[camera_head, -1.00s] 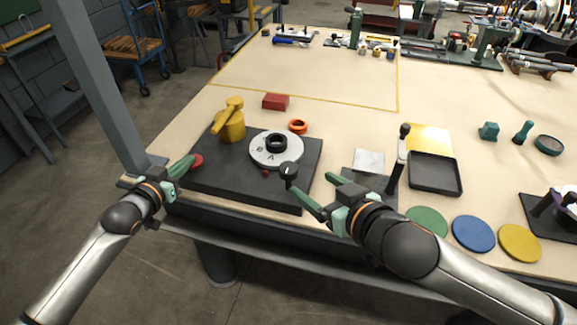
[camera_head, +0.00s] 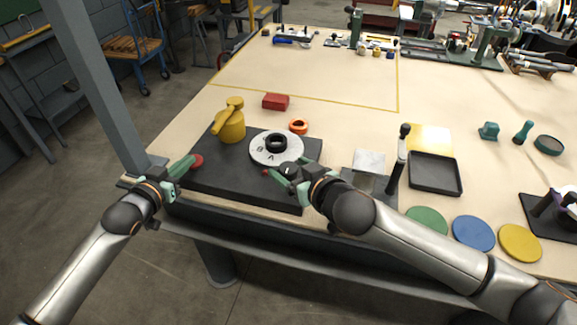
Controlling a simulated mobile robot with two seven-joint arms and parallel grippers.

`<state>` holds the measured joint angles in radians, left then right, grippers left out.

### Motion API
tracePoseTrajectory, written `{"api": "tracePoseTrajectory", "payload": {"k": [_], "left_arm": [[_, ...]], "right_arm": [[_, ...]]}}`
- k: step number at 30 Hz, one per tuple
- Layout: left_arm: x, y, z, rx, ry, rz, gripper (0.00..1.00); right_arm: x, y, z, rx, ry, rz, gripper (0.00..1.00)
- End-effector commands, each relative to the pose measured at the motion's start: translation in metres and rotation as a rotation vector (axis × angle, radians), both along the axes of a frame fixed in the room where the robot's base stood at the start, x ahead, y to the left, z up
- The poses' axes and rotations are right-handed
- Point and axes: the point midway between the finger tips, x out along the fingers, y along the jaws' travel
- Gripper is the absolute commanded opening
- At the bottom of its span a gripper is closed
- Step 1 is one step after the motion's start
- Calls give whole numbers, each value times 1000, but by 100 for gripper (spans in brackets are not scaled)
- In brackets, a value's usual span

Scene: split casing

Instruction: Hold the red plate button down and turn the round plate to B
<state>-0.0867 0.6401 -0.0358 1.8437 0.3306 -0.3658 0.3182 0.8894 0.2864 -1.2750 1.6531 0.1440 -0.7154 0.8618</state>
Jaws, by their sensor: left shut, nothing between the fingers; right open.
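The round plate (camera_head: 257,154) is a pale disc with a dark ring at its centre, on a dark base plate (camera_head: 216,182). The letters B and A show on its near left side. The red plate button (camera_head: 198,160) is at the base plate's left edge. My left gripper (camera_head: 191,162) is shut and empty, its tips at the button; whether they press it I cannot tell. My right gripper (camera_head: 289,167) is open at the near right side of the round plate, fingers either side of a black knob (camera_head: 290,169), which is partly hidden. I cannot tell if they touch it.
A yellow lever piece (camera_head: 231,124) stands on the base plate's back left. An orange ring (camera_head: 298,127) and a red block (camera_head: 275,101) lie behind. To the right are a black upright handle (camera_head: 399,160), a black tray (camera_head: 434,189) and coloured discs (camera_head: 473,233).

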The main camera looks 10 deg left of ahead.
Motion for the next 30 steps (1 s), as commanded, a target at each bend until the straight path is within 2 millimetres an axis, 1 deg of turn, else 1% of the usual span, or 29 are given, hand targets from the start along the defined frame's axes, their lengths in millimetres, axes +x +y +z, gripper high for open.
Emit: {"api": "tracePoseTrajectory", "payload": {"k": [1, 6, 16, 30], "left_arm": [[-1, 0, -3, 0, 7, 1, 0], [-1, 0, -3, 0, 7, 1, 0], [-1, 0, -3, 0, 7, 1, 0], [-1, 0, -3, 0, 7, 1, 0]], "right_arm": [[3, 3, -2, -1, -1, 0, 82], [9, 8, -5, 0, -1, 0, 82], [10, 8, -5, 0, -1, 0, 82], [10, 8, -5, -1, -1, 0, 29]]}}
